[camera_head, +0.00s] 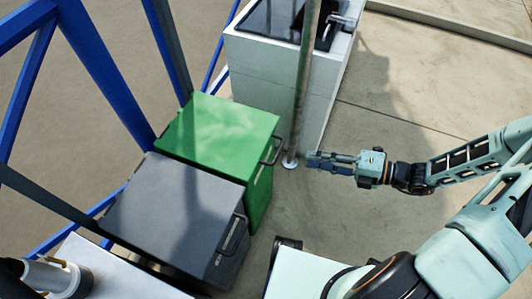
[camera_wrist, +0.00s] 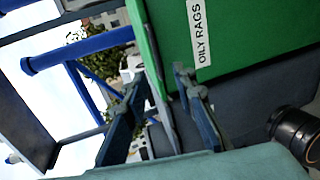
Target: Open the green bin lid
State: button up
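The green bin (camera_head: 258,195) stands at the centre left with its flat green lid (camera_head: 215,130) shut. A dark bar handle (camera_head: 274,150) sits on the lid's right edge. My gripper (camera_head: 310,161) is to the right of this handle, apart from it in the head view. In the wrist view my gripper (camera_wrist: 160,76) has its two fingers spread, with nothing held. The green bin's wall (camera_wrist: 245,30), with a white "OILY RAGS" label (camera_wrist: 199,32), fills the upper right. A grey bar (camera_wrist: 162,100) shows between the fingers; its distance from them is unclear.
A dark grey bin (camera_head: 175,215) stands beside the green one, nearer the bottom. A metal pole (camera_head: 302,85) rises near my gripper, in front of a white cabinet (camera_head: 270,80). Blue rails (camera_head: 105,75) run behind the bins. The floor (camera_head: 400,120) at right is clear.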

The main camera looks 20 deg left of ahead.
aim_at(279, 150)
jog(key=shift+m, duration=0.3)
jog(key=x, duration=0.4)
jog(key=b+x, duration=0.1)
jog(key=x, duration=0.2)
jog(key=b+x, duration=0.1)
jog(key=x, duration=0.3)
jog(key=shift+w+a+r, duration=0.1)
jog(key=shift+w+a, duration=0.2)
jog(key=shift+a, duration=0.05)
grip_shut()
